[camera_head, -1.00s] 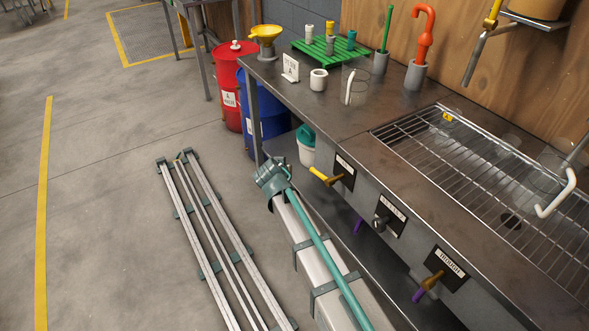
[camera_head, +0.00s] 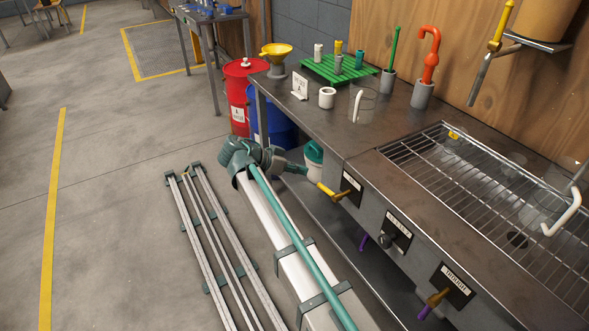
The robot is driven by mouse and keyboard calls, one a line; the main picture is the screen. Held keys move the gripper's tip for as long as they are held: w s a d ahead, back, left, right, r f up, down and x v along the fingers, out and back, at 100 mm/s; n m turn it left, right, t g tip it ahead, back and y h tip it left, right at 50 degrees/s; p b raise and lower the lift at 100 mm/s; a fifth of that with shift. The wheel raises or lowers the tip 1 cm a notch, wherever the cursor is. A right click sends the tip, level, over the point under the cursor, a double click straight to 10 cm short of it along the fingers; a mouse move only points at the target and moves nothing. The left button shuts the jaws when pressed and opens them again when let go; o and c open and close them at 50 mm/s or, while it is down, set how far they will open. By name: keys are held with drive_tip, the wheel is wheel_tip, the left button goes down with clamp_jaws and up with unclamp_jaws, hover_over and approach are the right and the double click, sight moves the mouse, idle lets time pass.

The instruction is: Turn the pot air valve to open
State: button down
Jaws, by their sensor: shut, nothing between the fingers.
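Three valves sit along the front of the steel bench. The far valve has a yellow handle (camera_head: 327,190) on a brass body, pointing out to the left from its label plate (camera_head: 351,188). The near one has a brass body (camera_head: 437,298) and a purple lever (camera_head: 425,311) pointing down-left. Part of my arm (camera_head: 288,165) reaches right toward the bench, left of the yellow handle. I cannot make out my gripper's fingers.
The bench (camera_head: 335,130) holds a green rack (camera_head: 320,70), a white cup (camera_head: 327,97) and a wire grate (camera_head: 470,160). A red drum (camera_head: 238,90) and blue drum (camera_head: 278,128) stand beyond it.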

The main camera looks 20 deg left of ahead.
sight(328, 192)
drive_tip(key=w+d+f, duration=0.3)
drive_tip(key=d+f, duration=0.2)
drive_tip(key=f, duration=0.2)
drive_tip(key=shift+w+p, duration=0.4)
drive_tip(key=shift+w+f, duration=0.1)
drive_tip(key=shift+f, duration=0.05)
drive_tip(key=shift+f, duration=0.1)
